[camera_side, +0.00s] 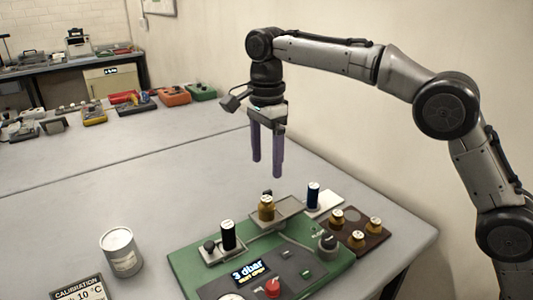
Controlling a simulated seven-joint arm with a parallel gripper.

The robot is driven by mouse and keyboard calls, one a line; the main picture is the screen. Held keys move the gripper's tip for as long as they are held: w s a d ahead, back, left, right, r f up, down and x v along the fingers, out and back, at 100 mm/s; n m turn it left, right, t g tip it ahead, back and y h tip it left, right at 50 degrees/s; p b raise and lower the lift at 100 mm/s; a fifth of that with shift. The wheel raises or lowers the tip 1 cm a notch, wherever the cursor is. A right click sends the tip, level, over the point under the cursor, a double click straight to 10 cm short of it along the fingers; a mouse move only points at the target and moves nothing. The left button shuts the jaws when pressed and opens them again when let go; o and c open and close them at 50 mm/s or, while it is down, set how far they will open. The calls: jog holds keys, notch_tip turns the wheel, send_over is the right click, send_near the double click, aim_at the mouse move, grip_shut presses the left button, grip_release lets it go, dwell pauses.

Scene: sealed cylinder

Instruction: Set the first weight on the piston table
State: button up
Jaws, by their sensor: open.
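My gripper (267,168) hangs open and empty, its two purple fingers pointing down above the green unit. Below it, a brass weight with a pale top (267,210) stands upright, apart from the fingertips, at the left part of a flat grey plate (292,211). This plate looks like the piston table, though no label on it is readable. Three more brass weights, at the left (337,219), right (374,225) and front (357,241), stand on a dark brown tray (378,239) to the right.
The green unit (190,262) carries a black cylinder (228,236), a dark knob (328,241), a red knob (272,288) and a display (250,271) reading 3 dbar. A can (121,252) stands left. The table's middle is clear.

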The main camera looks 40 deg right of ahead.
jog(key=shift+r, duration=0.4)
jog(key=s+d+r+n+t, duration=0.1)
jog(key=s+d+r+n, duration=0.1)
jog(key=s+d+n, duration=0.4)
jog(key=s+d+r+n+t, duration=0.25)
jog(key=s+d, duration=0.25)
jog(key=s, duration=0.4)
jog(key=s+d+f+n+t, duration=0.1)
jog(key=s+f+n, duration=0.3)
jog(key=s, duration=0.4)
jog(key=s+d+f+n+t, duration=0.1)
jog(key=s+d+f+n, duration=0.3)
jog(key=s, duration=0.5)
jog(key=shift+d+f+n, duration=0.2)
jog(key=shift+f+n, duration=0.55)
jog(key=shift+f, duration=0.2)
